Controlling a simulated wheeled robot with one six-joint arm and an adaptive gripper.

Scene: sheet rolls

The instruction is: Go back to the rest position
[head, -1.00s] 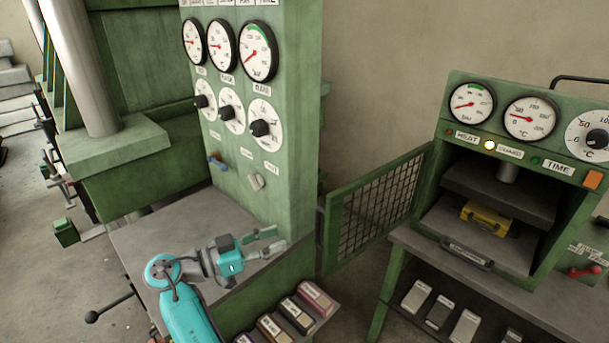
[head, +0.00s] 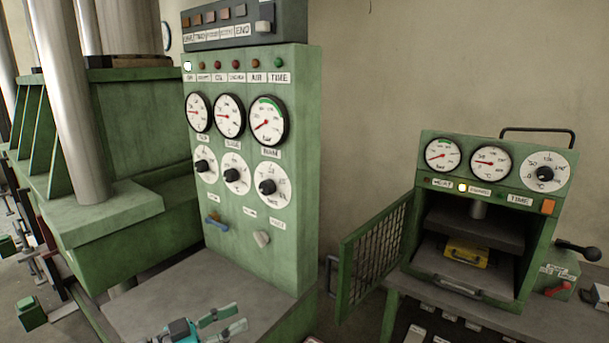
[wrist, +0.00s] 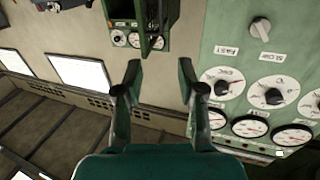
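My gripper (head: 223,322) shows at the bottom of the head view, over the grey bench top (head: 175,285) in front of the green control panel (head: 250,180). In the wrist view my gripper (wrist: 158,78) has its two fingers spread apart with nothing between them. The wrist view is turned over, with the panel's dials and knobs (wrist: 272,97) on its right side. Most of my arm is below the head view's edge.
A small green press (head: 540,225) stands on a table at the right, with a yellow block (head: 466,252) inside. Its mesh door (head: 375,250) hangs open to the left. A big green machine with a steel column (head: 62,110) stands at the left.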

